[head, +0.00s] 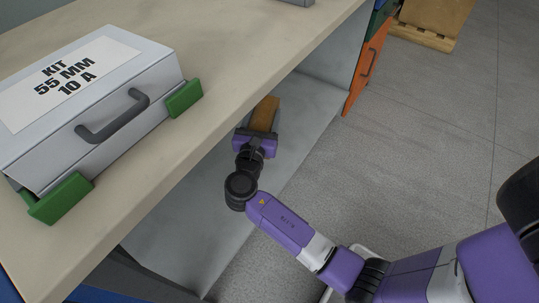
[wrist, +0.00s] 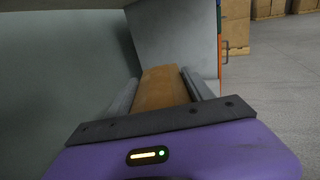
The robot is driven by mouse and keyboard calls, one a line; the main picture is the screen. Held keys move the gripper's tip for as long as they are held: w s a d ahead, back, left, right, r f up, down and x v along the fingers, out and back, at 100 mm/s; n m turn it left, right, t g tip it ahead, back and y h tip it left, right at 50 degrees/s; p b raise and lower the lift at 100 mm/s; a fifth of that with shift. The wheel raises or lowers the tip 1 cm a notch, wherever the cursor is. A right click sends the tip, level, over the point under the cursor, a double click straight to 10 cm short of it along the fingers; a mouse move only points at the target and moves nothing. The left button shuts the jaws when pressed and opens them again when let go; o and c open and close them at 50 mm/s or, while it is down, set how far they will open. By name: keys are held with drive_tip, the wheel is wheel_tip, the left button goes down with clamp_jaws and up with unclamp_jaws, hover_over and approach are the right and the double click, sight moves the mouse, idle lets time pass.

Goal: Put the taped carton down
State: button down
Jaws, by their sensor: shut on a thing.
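The taped carton (head: 264,115) is a brown box in the open shelf space under the worktop. My gripper (head: 258,130) is shut on it, with the purple gripper body behind it. In the wrist view the carton (wrist: 161,88) sits between the two grey fingers of my gripper (wrist: 160,88), pointing away from the camera. Its underside is hidden, so I cannot tell whether it touches the grey shelf floor (head: 190,245).
The worktop (head: 215,75) overhangs the shelf space and carries a grey kit case (head: 110,100) with green latches. A grey side panel (wrist: 175,42) and an orange drawer front (head: 367,65) stand beyond. Grey floor (head: 430,130) lies open at right.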

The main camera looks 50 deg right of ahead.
wheel_tip(320, 180, down, 19)
drive_tip(key=b, duration=1)
drive_tip(key=shift+f, duration=0.2)
drive_tip(key=shift+f+b, duration=0.1)
drive_tip(key=shift+b, duration=0.25)
drive_tip(key=shift+c, duration=2)
unclamp_jaws()
drive_tip(key=p+v, duration=0.5)
drive_tip(key=v, duration=0.7)
drive_tip(key=shift+a, duration=0.1)
